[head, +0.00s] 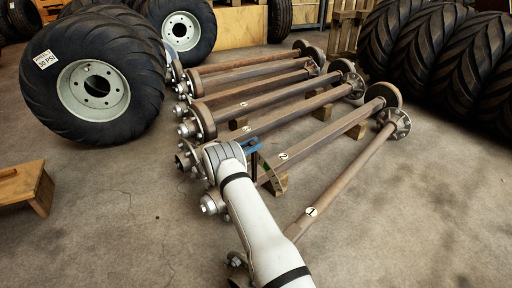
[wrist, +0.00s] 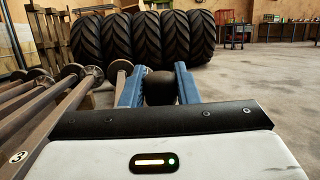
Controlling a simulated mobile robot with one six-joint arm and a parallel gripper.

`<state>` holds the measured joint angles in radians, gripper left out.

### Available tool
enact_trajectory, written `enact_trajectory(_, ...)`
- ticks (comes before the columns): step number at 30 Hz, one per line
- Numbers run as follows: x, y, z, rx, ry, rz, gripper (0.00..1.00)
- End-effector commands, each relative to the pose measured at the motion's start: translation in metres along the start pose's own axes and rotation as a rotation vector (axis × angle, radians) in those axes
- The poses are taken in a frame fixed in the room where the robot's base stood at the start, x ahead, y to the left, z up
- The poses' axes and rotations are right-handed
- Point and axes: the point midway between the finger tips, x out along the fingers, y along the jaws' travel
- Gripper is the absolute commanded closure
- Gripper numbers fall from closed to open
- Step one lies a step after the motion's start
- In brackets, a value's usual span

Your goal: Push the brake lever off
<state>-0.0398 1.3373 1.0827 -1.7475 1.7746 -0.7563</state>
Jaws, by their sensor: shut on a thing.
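My gripper (head: 250,146) is low over the near ends of the axles in the head view, mostly behind my own white arm. Its blue fingers also show in the wrist view (wrist: 159,68). Between them is a black rounded knob (wrist: 160,88), which looks like the end of the brake lever, and the fingers are shut on it. The rest of the lever is hard to make out in the head view, where a thin dark upright piece (head: 254,168) shows below the fingers. My arm and gripper hide the lever's base.
Rusty axles lie side by side on wooden blocks, with number labels; axle 1 (head: 340,180) is nearest on the right. A big wheel (head: 95,85) stands at left, beside a low wooden stool (head: 22,187). Large tyres (head: 440,55) line the right back.

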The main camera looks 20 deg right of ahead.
Motion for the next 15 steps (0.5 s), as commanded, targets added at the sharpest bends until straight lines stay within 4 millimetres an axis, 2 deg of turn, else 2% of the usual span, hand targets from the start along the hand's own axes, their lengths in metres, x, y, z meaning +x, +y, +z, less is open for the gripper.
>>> enact_trajectory(1,-0.0067,0.0029,-0.0019,-0.001,0.003,0.017,1.00)
enact_trajectory(8,-0.0063,0.0036,-0.0020,0.001,0.004,0.020,1.00)
enact_trajectory(9,-0.0063,0.0037,-0.0020,0.002,0.004,0.020,0.71)
enact_trajectory(15,-0.0039,0.0029,-0.0015,0.003,0.003,0.015,0.55)
